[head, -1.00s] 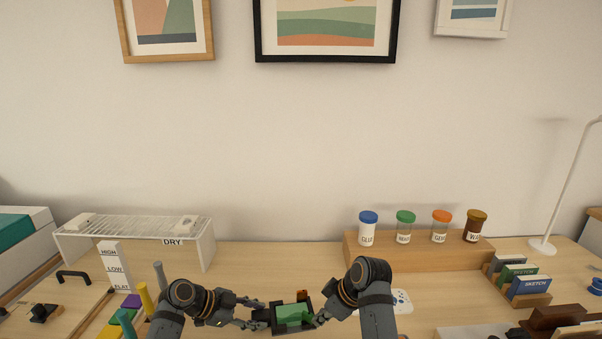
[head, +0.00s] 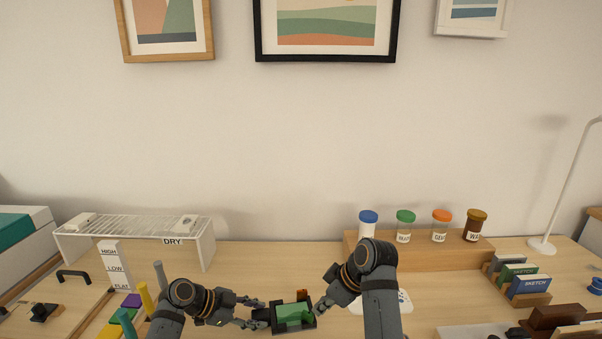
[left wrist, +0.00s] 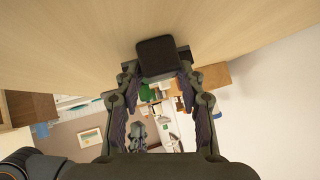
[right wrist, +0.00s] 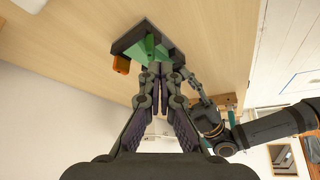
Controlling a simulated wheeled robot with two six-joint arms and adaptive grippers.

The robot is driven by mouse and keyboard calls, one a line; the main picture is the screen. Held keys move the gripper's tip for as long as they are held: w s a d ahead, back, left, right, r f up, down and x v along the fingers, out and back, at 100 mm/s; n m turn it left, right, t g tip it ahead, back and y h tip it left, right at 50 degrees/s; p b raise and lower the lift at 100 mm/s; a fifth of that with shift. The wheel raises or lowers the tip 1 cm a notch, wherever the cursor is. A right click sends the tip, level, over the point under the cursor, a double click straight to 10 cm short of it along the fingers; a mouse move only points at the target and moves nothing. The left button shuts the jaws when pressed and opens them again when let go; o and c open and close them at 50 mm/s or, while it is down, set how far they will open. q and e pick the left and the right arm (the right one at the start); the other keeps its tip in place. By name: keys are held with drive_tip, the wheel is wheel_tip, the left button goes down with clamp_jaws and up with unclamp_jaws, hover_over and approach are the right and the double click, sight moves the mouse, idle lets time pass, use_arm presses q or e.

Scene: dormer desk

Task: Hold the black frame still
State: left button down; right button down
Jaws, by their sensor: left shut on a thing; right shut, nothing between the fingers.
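A small black frame (head: 275,327) with a green piece (head: 291,314) inside its rim is low in the middle of the desk in the head view. My left gripper (head: 259,313) is shut on the black block at the frame's left end; in the left wrist view this black end (left wrist: 158,57) sits between the fingertips. My right gripper (head: 320,309) is shut and empty at the frame's right side. In the right wrist view its closed tips (right wrist: 161,68) are close to the green piece (right wrist: 148,47); whether they touch it is unclear.
An orange block (head: 302,295) is just behind the frame. A wooden riser (head: 420,254) with several capped jars stands behind to the right. A white drying rack (head: 205,246) stands at the left. The back middle desk is clear.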

use_arm(q)
drive_tip(key=shift+f, duration=0.2)
use_arm(e)
drive_tip(key=shift+r, duration=0.5)
drive_tip(key=shift+d, duration=0.1)
use_arm(q)
drive_tip(key=c, duration=0.7)
unclamp_jaws()
drive_tip(key=shift+r, duration=0.1)
